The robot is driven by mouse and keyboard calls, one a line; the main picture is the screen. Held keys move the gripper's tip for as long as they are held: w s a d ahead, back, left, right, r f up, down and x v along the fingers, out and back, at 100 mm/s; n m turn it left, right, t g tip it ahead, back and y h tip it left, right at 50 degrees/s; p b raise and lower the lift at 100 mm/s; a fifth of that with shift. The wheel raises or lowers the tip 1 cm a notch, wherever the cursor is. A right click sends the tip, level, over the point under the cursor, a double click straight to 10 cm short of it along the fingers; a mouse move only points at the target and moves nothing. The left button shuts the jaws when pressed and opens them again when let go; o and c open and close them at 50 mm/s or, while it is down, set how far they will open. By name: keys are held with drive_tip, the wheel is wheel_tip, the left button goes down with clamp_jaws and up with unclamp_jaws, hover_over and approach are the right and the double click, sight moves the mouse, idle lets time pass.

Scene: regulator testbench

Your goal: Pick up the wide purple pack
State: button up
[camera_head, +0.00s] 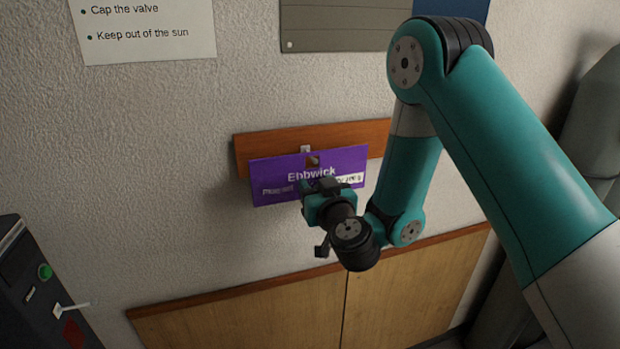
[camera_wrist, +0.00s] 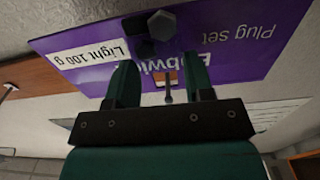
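The wide purple pack (camera_head: 275,172), marked "Ebbwick", hangs slightly tilted in front of a wooden rail on the wall. It fills much of the wrist view (camera_wrist: 225,60), upside down, with a white "Light 100 g" label. My gripper (camera_head: 324,187) is in front of the pack's lower middle and hides part of it in the head view. In the wrist view my gripper (camera_wrist: 161,84) has its two fingers apart, with the pack's face beyond them. A thin metal rod shows between the fingers. I cannot tell whether the fingers touch the pack.
The wooden rail (camera_head: 262,140) runs behind the pack's top edge, with a small pale hook (camera_head: 305,149). A wooden cabinet (camera_head: 240,313) stands below. A dark machine (camera_head: 35,290) with a green button is at lower left. The wall left of the pack is clear.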

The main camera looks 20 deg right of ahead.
drive_tip(key=shift+c, duration=0.9)
drive_tip(key=shift+r, duration=0.2)
